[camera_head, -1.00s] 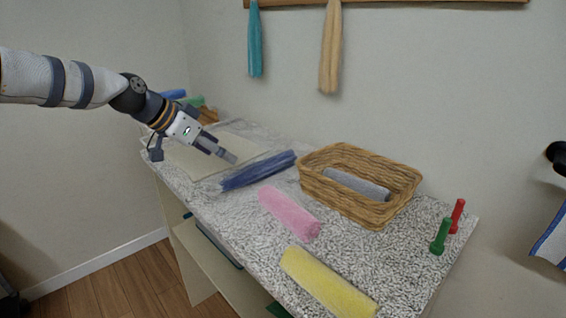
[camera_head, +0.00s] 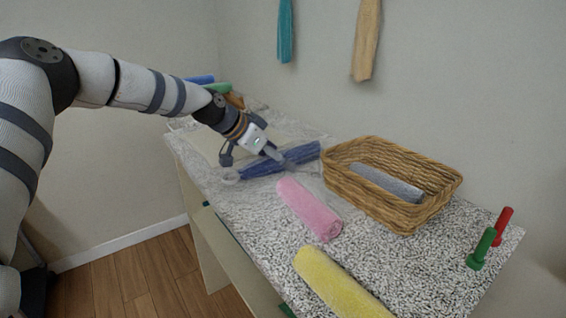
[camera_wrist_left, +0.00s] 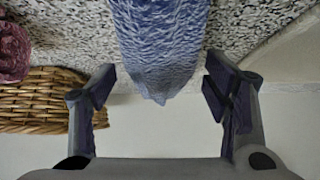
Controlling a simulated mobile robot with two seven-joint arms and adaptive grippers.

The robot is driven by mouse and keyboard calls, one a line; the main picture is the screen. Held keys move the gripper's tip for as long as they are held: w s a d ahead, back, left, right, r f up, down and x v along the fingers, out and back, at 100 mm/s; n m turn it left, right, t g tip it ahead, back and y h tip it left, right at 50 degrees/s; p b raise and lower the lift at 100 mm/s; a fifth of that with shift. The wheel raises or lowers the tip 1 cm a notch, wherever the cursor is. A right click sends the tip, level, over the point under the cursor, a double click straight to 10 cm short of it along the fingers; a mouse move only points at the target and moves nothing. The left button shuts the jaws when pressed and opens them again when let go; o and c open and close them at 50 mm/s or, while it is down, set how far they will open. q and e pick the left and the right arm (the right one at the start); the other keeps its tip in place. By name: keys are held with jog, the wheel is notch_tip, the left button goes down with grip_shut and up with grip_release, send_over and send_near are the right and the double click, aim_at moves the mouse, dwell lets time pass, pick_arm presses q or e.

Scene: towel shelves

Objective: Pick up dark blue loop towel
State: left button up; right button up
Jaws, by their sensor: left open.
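The dark blue loop towel (camera_head: 300,154) lies on the speckled counter, left of the wicker basket, in the head view. Part of it is hidden behind my left gripper (camera_head: 259,158), which is at the towel from above. In the left wrist view the towel (camera_wrist_left: 160,45) hangs down the middle from the top edge, its end between the two open fingers (camera_wrist_left: 160,92). The fingers stand wide apart, one on each side of it, with gaps to the towel. The right gripper is in neither view.
The wicker basket (camera_head: 392,212) holds a grey rolled towel (camera_head: 385,182). A pink roll (camera_head: 308,209) and a yellow roll (camera_head: 340,284) lie in front. Teal (camera_head: 286,30) and tan (camera_head: 367,40) towels hang on the wall.

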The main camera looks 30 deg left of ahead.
pick_arm(q)
jog(key=shift+r, duration=0.1)
jog(key=c, duration=1.3)
